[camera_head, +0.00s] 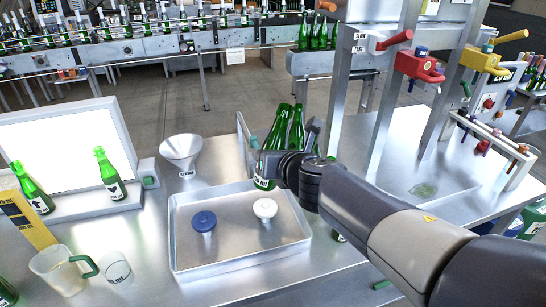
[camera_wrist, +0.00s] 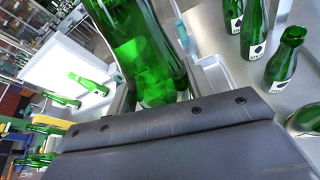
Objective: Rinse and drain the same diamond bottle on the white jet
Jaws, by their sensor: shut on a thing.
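My gripper (camera_head: 283,165) is shut on a green bottle (camera_wrist: 145,50), which fills the upper middle of the wrist view. In the head view the held bottle (camera_head: 270,150) looks roughly upright, neck up, behind the tray's far right side. Its label is mostly hidden by the jaws, so its mark cannot be read. The white jet (camera_head: 265,208) stands in the right half of the metal tray (camera_head: 240,261), in front of my gripper and apart from the bottle. The blue jet (camera_head: 203,221) stands to its left.
More green bottles (camera_wrist: 285,60) with dark-marked labels stand close beside my gripper. A funnel (camera_head: 181,152) stands behind the tray. A lit panel (camera_head: 60,140) with bottles, a jug (camera_head: 62,270) and a cup (camera_head: 115,270) are left. A metal frame (camera_head: 350,100) rises right.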

